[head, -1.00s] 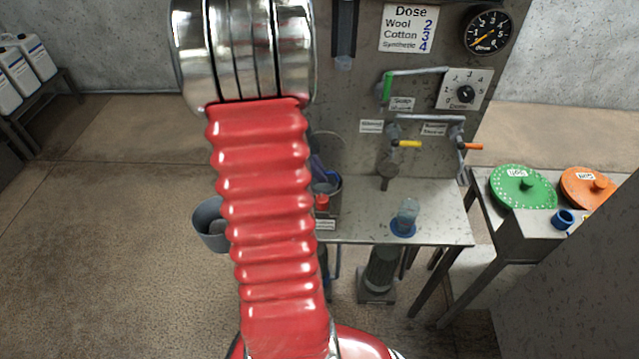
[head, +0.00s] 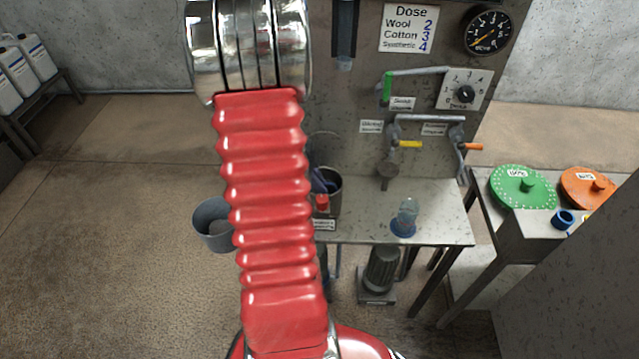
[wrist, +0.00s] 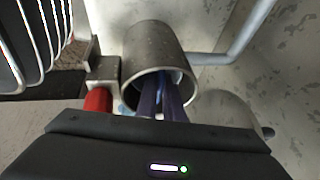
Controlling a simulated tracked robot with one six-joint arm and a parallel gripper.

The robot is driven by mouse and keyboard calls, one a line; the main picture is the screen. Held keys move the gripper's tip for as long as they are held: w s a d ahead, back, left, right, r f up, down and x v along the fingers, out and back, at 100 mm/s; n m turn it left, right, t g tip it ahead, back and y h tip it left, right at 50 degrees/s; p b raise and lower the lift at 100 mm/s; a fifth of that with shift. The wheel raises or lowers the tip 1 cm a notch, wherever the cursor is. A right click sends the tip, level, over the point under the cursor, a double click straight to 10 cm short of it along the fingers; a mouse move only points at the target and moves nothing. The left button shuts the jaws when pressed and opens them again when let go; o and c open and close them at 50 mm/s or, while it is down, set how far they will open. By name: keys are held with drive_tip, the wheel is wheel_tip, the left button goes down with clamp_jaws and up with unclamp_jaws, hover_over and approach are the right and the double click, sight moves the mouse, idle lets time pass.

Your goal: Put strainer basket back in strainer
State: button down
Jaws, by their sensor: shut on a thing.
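The strainer is a grey metal cup (head: 333,200) on the steel shelf, with a red part (head: 322,203) at its front. In the wrist view its round open mouth (wrist: 154,40) faces me, and the red part (wrist: 98,99) is at left. My gripper's dark blue fingers (head: 321,181) reach into the mouth; they also show in the wrist view (wrist: 163,98), close together. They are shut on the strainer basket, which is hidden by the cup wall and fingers. I cannot tell how deep it sits.
A steel panel (head: 355,95) with valves and a gauge (head: 488,31) rises behind the shelf (head: 440,228). A yellow-handled valve (head: 408,144) is above right of the strainer. A grey bucket (head: 212,225) is at left. Green (head: 522,187) and orange (head: 588,187) discs lie at right.

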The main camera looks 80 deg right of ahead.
drive_tip(key=c, duration=2.2)
unclamp_jaws()
drive_tip(key=v, duration=1.2)
drive_tip(key=shift+a, duration=0.1)
